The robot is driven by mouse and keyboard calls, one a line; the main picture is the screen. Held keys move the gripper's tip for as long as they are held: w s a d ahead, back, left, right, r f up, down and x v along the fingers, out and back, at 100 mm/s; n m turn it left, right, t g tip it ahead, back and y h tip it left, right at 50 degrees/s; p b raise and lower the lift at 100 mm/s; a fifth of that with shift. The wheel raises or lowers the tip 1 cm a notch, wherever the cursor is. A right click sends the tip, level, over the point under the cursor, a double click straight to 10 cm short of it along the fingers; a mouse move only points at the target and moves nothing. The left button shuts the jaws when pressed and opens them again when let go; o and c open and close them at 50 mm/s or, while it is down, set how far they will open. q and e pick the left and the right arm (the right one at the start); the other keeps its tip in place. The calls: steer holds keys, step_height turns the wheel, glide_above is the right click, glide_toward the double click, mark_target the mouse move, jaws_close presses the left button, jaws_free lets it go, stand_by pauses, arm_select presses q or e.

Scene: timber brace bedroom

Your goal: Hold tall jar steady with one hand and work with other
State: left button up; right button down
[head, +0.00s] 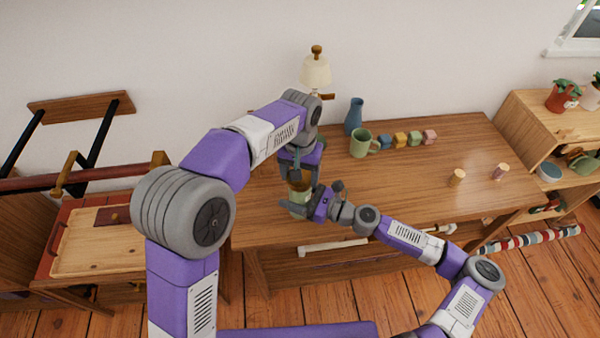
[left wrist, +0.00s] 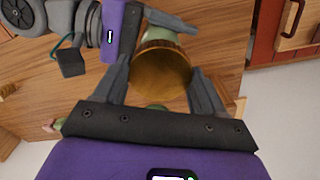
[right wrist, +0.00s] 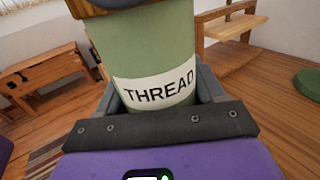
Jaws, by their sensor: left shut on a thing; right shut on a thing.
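The tall jar (head: 299,204) stands upright near the front edge of the wooden table. In the right wrist view it is a green jar (right wrist: 155,55) with a white label reading THREAD. Its brown wooden lid (left wrist: 162,72) shows in the left wrist view, on top of the jar. My left gripper (head: 301,175) comes down from above and is shut on the lid. My right gripper (head: 303,207) reaches in from the right and is shut on the jar's body, below the lid. The fingers partly hide the jar in the head view.
Behind the jar on the table (head: 410,195) are a green mug (head: 360,144), a blue vase (head: 353,116), several coloured blocks (head: 400,139) and a lamp (head: 315,72). The table's middle right is clear.

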arm_select(q)
steer(key=o, duration=1.2)
steer(key=shift+c, duration=0.2)
steer(key=shift+r, duration=2.25)
steer(key=shift+c, duration=0.4)
steer(key=shift+r+n, duration=0.1)
steer(key=shift+n, duration=0.3)
steer(key=shift+r+n, duration=0.4)
steer(key=shift+n, duration=0.4)
steer(key=shift+r+n, duration=1.25)
steer(key=shift+n, duration=0.05)
